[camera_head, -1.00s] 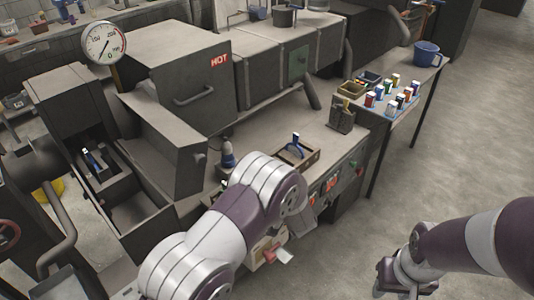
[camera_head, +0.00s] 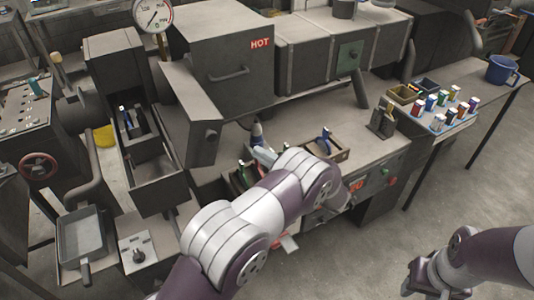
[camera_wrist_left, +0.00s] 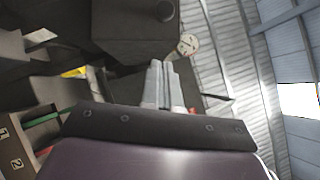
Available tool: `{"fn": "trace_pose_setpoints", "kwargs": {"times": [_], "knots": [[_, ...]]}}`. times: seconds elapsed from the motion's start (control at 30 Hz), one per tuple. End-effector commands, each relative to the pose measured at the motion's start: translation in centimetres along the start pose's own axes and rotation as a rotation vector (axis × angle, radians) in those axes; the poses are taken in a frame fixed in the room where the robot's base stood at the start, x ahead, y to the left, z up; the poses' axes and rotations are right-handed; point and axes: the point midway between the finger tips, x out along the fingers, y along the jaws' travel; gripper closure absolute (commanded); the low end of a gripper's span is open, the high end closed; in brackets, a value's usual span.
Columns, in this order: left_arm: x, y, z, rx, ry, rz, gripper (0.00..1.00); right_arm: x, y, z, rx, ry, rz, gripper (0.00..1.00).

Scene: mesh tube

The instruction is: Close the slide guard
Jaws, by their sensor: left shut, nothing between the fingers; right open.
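An upright grey panel (camera_head: 188,110) with a round knob (camera_head: 211,135), apparently the slide guard, stands left of the HOT box. A long open compartment (camera_head: 150,165) lies uncovered to its left. In the left wrist view a dark block (camera_wrist_left: 130,25) with a knob (camera_wrist_left: 165,10) is above the fingertips; it looks like the same panel. My left gripper (camera_wrist_left: 158,72) is shut and empty, apart from that knob. In the head view my left forearm hides most of it. My right gripper (camera_head: 410,284) is open and empty at the lower right, over the floor.
A HOT box (camera_head: 225,60) with a handle and a gauge (camera_head: 153,14) stand behind.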

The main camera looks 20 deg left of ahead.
Motion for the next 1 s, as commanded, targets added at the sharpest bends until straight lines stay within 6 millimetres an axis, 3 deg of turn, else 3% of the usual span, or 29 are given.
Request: {"fn": "trace_pose_setpoints", "kwargs": {"times": [0.03, 0.2, 0.4, 1.0], "knots": [[1.4, -0.5, 0.3, 0.001, -0.003, 0.000, 1.00, -1.1, 0.0, -0.1, 0.000, 0.000, 0.000, 0.57], [5.0, -0.5, 0.2, 0.001, -0.002, 0.000, 1.00, -2.6, 0.0, -0.3, 0.000, 0.000, 0.000, 0.57], [7.3, -0.4, 2.1, 0.000, 0.001, 0.000, 1.00, -4.6, 0.0, -0.6, 0.000, 0.000, 0.000, 0.57], [8.2, 0.0, 2.8, -0.007, 0.002, 0.003, 1.00, -5.0, 0.0, -0.6, 0.000, 0.000, 0.000, 0.57]]}}
